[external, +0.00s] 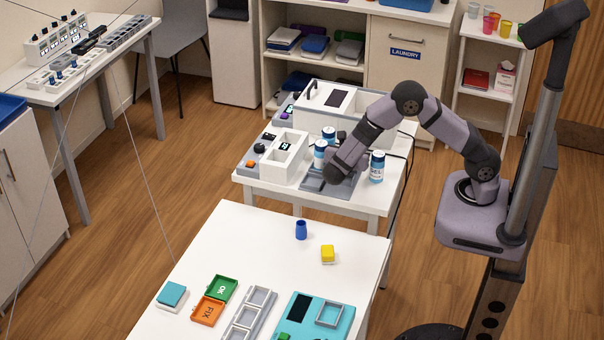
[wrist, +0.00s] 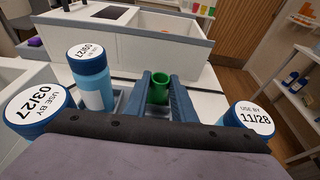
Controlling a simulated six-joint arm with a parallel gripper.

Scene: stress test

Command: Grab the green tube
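The green tube (wrist: 160,92) stands upright with its open top showing, between the two blue fingers of my gripper (wrist: 161,88) in the wrist view. The fingers are parted, one on each side of the tube and very close to it. I cannot tell whether they touch it. The tube's lower part is hidden. In the external view my gripper (external: 328,178) points down at a grey tray (external: 342,187) on the far white table, and the tube is hidden there.
A white basin unit (wrist: 150,42) is behind.

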